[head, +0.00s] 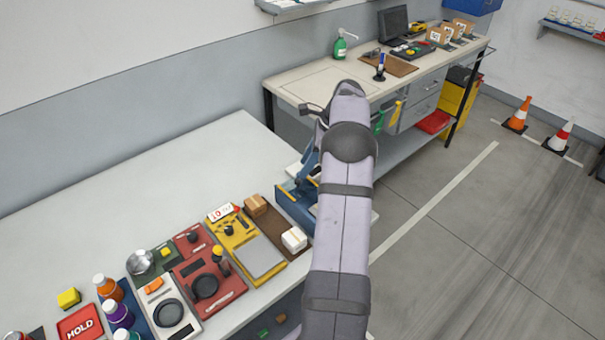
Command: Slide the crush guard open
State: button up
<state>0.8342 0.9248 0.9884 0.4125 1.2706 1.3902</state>
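A blue fixture with yellow edges (297,194) stands at the right end of the near white bench. It may hold the crush guard, but I cannot make the guard out or tell how far open it is. My arm covers the fixture's right side. The far end of my arm bends down behind its own links toward this fixture. My gripper (309,160) is mostly hidden there, and its fingertips do not show. I cannot tell whether it touches anything.
On the near bench (130,205), a yellow panel (247,245), a red panel (207,272), a white box (294,240) and several bottles sit left of my arm. A second bench (300,82) stands behind. Cones (519,113) stand on the right; the floor between is clear.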

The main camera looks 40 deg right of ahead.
jog(key=shift+v, duration=1.15)
jog(key=shift+w, duration=0.15)
jog(key=s+a+n+g+h, duration=0.1)
jog(key=s+a+n+g, duration=0.2)
jog(key=a+n, duration=1.35)
jog(key=s+a+n+h, duration=0.1)
jog(key=s+a, duration=0.3)
jog(key=a, duration=0.2)
jog(key=s+a+n, duration=0.1)
jog(key=s+a, duration=0.3)
jog(key=a, duration=0.3)
jog(key=s+a+f+n+h, duration=0.1)
jog(key=s+a+f+n, duration=0.15)
jog(key=s+n, duration=0.2)
jog(key=s+a+f+n, duration=0.1)
jog(key=s+a+n, duration=0.25)
jog(key=s, duration=0.25)
notch_tip(320, 180, down, 11)
jog(key=b, duration=1.1)
jog(key=shift+d, duration=0.25)
